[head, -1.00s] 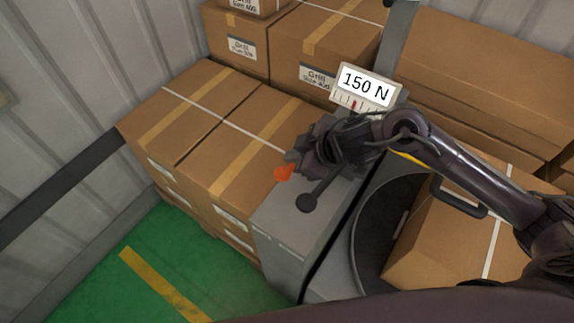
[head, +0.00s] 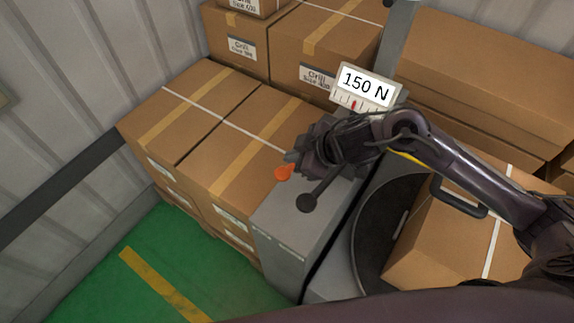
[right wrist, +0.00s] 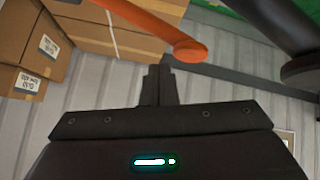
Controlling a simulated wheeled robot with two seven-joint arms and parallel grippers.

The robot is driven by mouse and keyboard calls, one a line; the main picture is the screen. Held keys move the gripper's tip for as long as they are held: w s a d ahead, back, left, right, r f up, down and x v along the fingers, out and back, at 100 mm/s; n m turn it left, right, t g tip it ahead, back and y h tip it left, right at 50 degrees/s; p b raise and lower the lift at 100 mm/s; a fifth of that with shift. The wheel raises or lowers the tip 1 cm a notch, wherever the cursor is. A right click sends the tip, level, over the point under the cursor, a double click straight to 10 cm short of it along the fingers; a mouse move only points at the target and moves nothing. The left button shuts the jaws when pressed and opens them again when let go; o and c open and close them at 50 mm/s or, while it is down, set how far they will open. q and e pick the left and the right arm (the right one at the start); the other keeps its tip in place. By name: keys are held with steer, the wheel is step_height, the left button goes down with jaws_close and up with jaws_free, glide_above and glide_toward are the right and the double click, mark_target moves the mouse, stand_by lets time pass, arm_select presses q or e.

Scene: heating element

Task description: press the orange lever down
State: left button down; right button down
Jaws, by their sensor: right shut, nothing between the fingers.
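The orange lever (head: 284,173) shows its rounded end just left of my right gripper (head: 293,157) in the head view; the rest of it is hidden behind the gripper. In the right wrist view the orange lever (right wrist: 160,32) runs from the upper left to a round end, near the tips of my shut, empty right gripper (right wrist: 158,75). I cannot tell whether they touch. A dark lever with a round knob (head: 306,203) sits below the gripper. A gauge sign (head: 364,90) above reads 150 N. My left gripper is not in view.
The levers are at a grey machine housing (head: 285,228). Stacked cardboard boxes (head: 190,120) stand close on the left and behind. A box with a dark handle (head: 465,235) lies at the right by a dark round opening (head: 372,240). Green floor (head: 120,265) is free at the lower left.

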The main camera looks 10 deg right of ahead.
mark_target(289, 175)
steer(key=shift+f, duration=0.1)
steer(key=shift+a+f, duration=0.1)
steer(key=shift+f, duration=0.2)
steer(key=shift+s+a+f+b, duration=0.25)
steer(key=shift+f+b, duration=0.25)
steer(key=shift+f, duration=0.3)
steer(key=shift+s+a+f+b, duration=0.1)
steer(key=shift+s+f+b, duration=0.15)
steer(key=shift+f+b, duration=0.35)
steer(key=shift+s+a+f+b, duration=0.25)
steer(key=shift+f+b, duration=0.1)
steer(key=shift+f, duration=0.6)
stand_by(2.2)
steer(key=shift+r, duration=0.1)
steer(key=r+p, duration=0.1)
steer(key=p, duration=0.1)
steer(key=w+r+p, duration=0.1)
steer(key=r, duration=0.1)
steer(key=d+r+p, duration=0.1)
steer(key=r+p, duration=0.1)
steer(key=shift+w+d+r+p, duration=0.1)
steer(key=shift+w+r+p, duration=0.1)
steer(key=shift+p, duration=0.15)
stand_by(0.4)
